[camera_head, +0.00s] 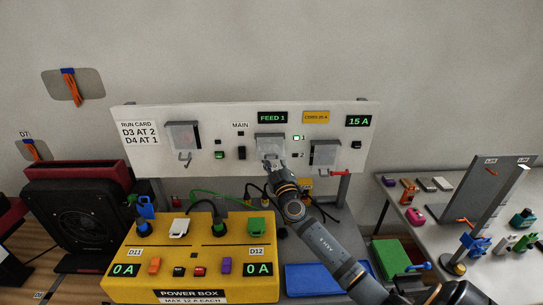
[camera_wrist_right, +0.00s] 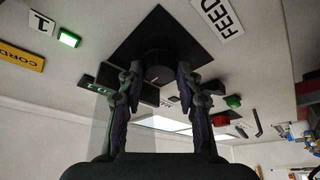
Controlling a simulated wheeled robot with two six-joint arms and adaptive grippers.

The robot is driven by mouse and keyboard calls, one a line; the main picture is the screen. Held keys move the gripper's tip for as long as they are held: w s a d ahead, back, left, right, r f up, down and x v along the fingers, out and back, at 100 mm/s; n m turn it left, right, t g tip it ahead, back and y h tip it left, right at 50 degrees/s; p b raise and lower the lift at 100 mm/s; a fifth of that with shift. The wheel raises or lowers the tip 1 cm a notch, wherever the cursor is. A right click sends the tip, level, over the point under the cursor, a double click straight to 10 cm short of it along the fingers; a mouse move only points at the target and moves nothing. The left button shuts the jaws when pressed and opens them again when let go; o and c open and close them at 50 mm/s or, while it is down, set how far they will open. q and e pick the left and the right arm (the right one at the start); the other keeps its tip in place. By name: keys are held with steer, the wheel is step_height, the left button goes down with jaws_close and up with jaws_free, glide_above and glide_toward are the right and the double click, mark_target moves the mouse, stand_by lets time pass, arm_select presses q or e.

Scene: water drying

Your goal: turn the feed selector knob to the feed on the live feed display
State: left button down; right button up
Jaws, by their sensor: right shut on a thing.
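The live feed display (camera_head: 272,117) on the white panel reads FEED 1 in green. The dark round feed selector knob (camera_wrist_right: 158,66) sits on a black square plate (camera_wrist_right: 185,40) in the right wrist view. My right gripper (camera_head: 271,164) reaches up to the panel, and its two fingers (camera_wrist_right: 158,76) are shut on the knob's sides. In the head view the gripper and a flap hide the knob. I cannot make out where its pointer is. A green lamp (camera_head: 297,138) beside the label 1 is lit; it also shows in the wrist view (camera_wrist_right: 69,38). My left gripper is out of view.
Clear flaps (camera_head: 183,135) stand on the panel at left and right (camera_head: 325,152). The yellow power box (camera_head: 190,283) stands below, with plugs and cables. A CORD 20 A sign (camera_head: 316,117) and a 15 A display (camera_head: 358,121) are on the panel's right part.

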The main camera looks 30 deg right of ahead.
steer(key=n+y+p, duration=0.1)
steer(key=n+p, duration=0.2)
steer(key=n+g+y+p, duration=0.1)
steer(key=n+p, duration=0.2)
steer(key=n, duration=0.1)
steer(key=shift+d+r+p, duration=0.1)
steer(key=shift+r+p, duration=0.1)
steer(key=shift+p, duration=0.15)
stand_by(0.4)
steer(key=o, duration=1.2)
steer(key=shift+f, duration=0.1)
steer(key=shift+c, duration=0.2)
